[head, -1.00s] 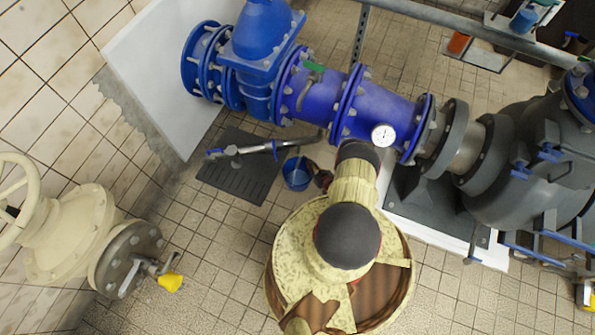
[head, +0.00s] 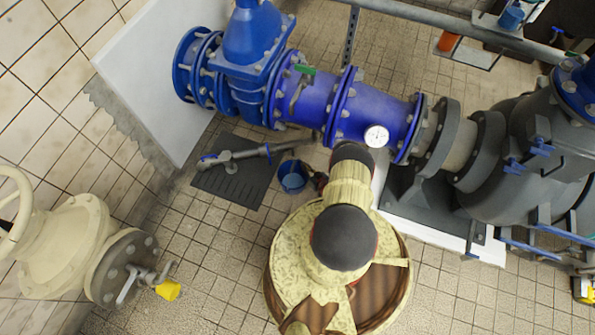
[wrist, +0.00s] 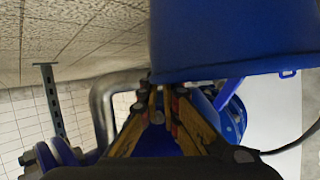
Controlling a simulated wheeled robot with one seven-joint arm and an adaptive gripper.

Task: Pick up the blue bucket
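The blue bucket (head: 293,177) stands or hangs just right of the dark mat, below the blue pipe, in the head view. My gripper (head: 317,181) is at its right side, partly hidden by my arm. In the wrist view the bucket (wrist: 235,40) fills the top right, its rim edge facing down in the picture. My gripper's fingers (wrist: 158,90) are drawn close together at the rim's left corner and look shut on it. Whether the bucket's base touches the floor cannot be told.
The blue pipe (head: 315,104) with a gauge runs close behind the bucket. A grey pipe piece (head: 240,157) lies over the dark mat (head: 222,187). A grey pump (head: 520,160) stands right, a cream valve (head: 65,245) left.

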